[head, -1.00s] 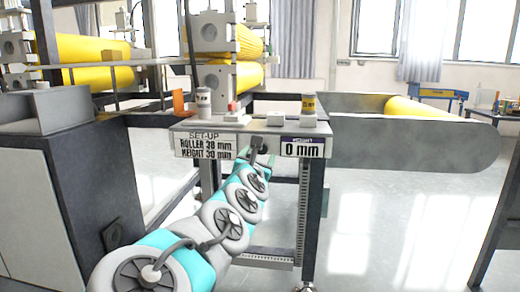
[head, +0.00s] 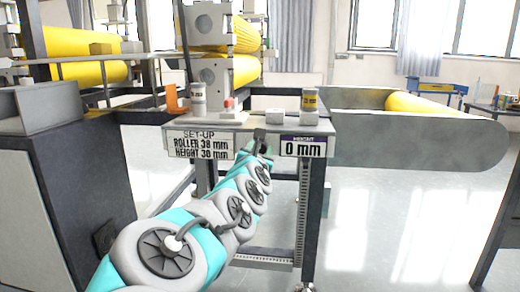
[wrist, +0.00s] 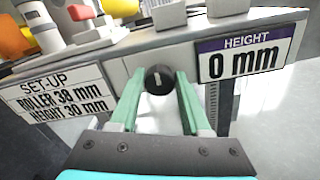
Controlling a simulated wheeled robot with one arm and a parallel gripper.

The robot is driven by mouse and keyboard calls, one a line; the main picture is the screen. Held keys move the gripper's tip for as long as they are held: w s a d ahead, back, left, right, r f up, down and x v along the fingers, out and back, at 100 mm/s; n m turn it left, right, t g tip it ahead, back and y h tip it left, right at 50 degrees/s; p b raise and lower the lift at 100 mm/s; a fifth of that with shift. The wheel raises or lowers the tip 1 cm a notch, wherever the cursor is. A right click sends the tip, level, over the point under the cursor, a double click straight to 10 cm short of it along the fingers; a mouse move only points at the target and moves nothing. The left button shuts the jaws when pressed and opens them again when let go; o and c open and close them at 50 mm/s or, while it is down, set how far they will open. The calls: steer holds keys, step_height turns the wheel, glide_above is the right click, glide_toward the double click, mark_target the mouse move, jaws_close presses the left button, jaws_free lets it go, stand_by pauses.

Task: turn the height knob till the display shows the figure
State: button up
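The height knob (wrist: 159,79) is a round black knob with a white mark, on the front face of the bench between two signs. The mark stands close to upright. The display (wrist: 244,57) to its right reads HEIGHT 0 mm; it also shows in the head view (head: 303,146). The set-up sign (wrist: 60,102) to its left reads ROLLER 38 mm, HEIGHT 30 mm. My gripper (wrist: 158,82) has its green fingers apart, one on each side of the knob. I cannot tell whether they touch it. In the head view my arm hides the knob.
Yellow rollers (head: 232,70) are behind. A dark cabinet (head: 60,170) stands at left.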

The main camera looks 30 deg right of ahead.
jaws_close()
steer(key=shift+m, duration=0.3)
